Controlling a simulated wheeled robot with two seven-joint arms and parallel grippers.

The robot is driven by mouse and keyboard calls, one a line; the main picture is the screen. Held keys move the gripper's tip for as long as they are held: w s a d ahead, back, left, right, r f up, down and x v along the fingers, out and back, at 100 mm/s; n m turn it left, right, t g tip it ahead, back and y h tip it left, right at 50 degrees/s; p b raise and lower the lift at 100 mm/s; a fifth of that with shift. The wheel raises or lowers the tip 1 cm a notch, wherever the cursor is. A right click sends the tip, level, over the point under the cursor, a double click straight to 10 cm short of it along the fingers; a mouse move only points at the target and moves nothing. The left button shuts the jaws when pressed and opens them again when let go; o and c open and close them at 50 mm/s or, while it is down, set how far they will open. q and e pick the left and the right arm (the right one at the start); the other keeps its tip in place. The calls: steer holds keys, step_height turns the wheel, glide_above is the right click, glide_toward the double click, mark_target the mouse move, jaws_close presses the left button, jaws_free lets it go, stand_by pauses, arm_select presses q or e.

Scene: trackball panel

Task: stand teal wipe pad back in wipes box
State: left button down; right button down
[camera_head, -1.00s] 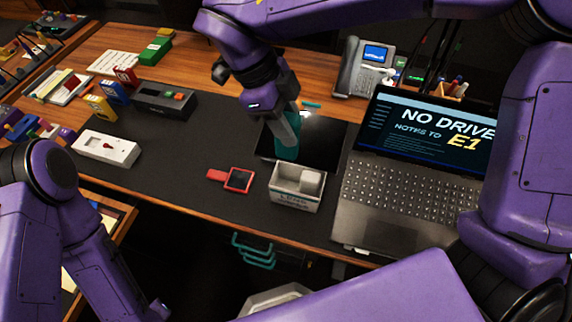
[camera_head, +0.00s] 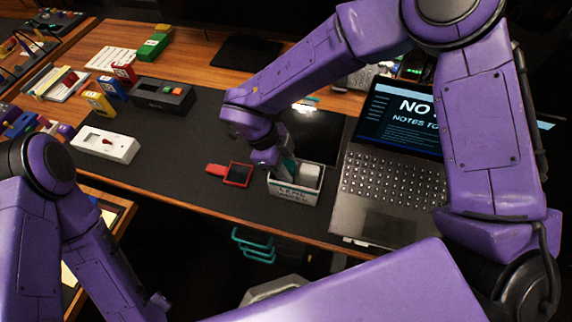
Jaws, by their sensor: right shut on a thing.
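The wipes box (camera_head: 294,192) is a small white open box with lettering on its front, near the front edge of the dark desk mat. A white block (camera_head: 309,174) stands in its right part. My right gripper (camera_head: 284,172) is at the left part of the box, pointing down, shut on the teal wipe pad (camera_head: 289,163). Only a little teal shows; the gripper hides the rest, and I cannot tell how deep the pad sits or whether it touches the box floor. My left arm is at the lower left; its gripper is out of view.
A red device (camera_head: 237,174) lies just left of the box, and a laptop (camera_head: 392,185) stands close on its right. A black tablet (camera_head: 315,135) lies behind. A white switch box (camera_head: 105,144) is further left. The mat between is clear.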

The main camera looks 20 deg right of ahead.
steer(key=shift+w+f, duration=0.15)
steer(key=c, duration=1)
jaws_free()
steer(key=v, duration=1.2)
steer(key=shift+r, duration=0.2)
